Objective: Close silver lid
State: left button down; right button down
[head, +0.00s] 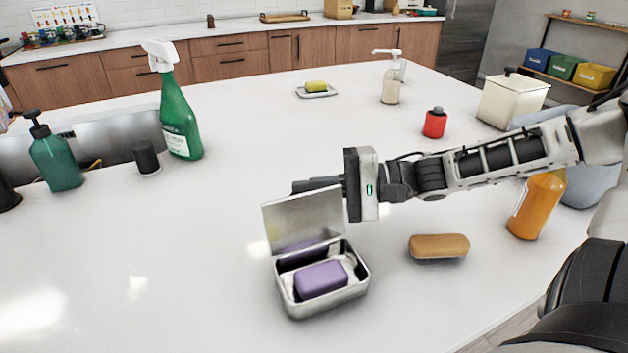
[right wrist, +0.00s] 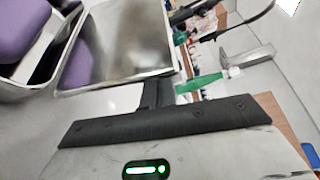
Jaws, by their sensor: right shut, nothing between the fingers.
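A small silver tin (head: 336,299) stands on the white island top with a purple soap bar (head: 321,279) inside. Its silver lid (head: 303,220) is hinged at the back and stands open, nearly upright. My right gripper (head: 303,186) is shut and empty, just behind the lid's top edge; whether it touches the lid I cannot tell. In the right wrist view the lid (right wrist: 122,45) is close to the fingers (right wrist: 160,95), with the purple soap (right wrist: 25,28) at the upper left. My left gripper is not in view.
A wooden-coloured bar (head: 439,246) lies right of the tin. An orange bottle (head: 536,206) and red container (head: 434,123) stand further right. A green spray bottle (head: 178,115) and teal pump bottle (head: 55,158) stand at left near the sink. The counter left of the tin is clear.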

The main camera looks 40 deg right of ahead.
jog(key=shift+s+a+r+p, duration=0.2)
jog(key=shift+s+r+p, duration=0.05)
jog(key=shift+s+p, duration=0.25)
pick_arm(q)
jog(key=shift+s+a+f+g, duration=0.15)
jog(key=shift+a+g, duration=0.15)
pick_arm(e)
jog(key=shift+s+f, duration=0.15)
